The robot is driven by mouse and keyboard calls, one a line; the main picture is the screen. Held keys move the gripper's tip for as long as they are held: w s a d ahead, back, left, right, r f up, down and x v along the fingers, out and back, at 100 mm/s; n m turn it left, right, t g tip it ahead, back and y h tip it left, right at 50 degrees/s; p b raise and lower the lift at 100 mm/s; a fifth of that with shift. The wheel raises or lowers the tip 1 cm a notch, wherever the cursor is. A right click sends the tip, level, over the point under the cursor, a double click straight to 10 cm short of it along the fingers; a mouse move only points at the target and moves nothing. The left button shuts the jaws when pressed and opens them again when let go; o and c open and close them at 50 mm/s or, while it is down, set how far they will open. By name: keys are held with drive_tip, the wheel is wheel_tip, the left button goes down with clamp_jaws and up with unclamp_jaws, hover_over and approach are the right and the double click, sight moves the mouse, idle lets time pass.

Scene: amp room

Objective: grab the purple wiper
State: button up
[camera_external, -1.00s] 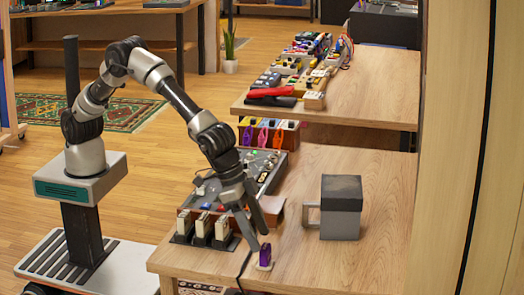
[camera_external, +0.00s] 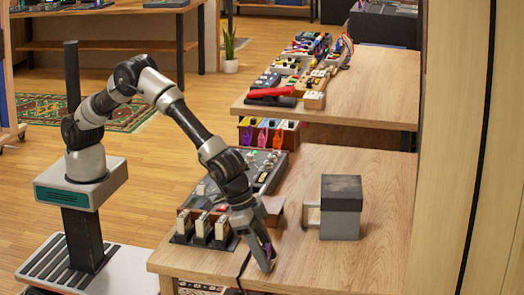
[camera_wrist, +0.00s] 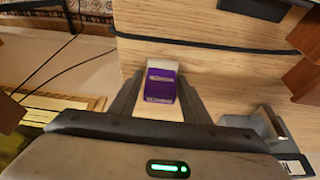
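The purple wiper (camera_wrist: 161,86) is a small upright block with a purple band and pale ends. In the wrist view it sits between the two fingers of my gripper (camera_wrist: 160,92), with a narrow gap showing beside it. The fingers are apart, around the wiper. Its lower part is hidden in the external view.
A grey mug-like container with a dark top (camera_external: 341,208) stands to the right on the wooden table (camera_external: 385,200). A rack with several pale blocks (camera_external: 202,228) stands to the left, with a grey pedal board behind it. A black cable runs close to the wiper.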

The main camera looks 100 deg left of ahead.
drive_tip(key=c, duration=0.7)
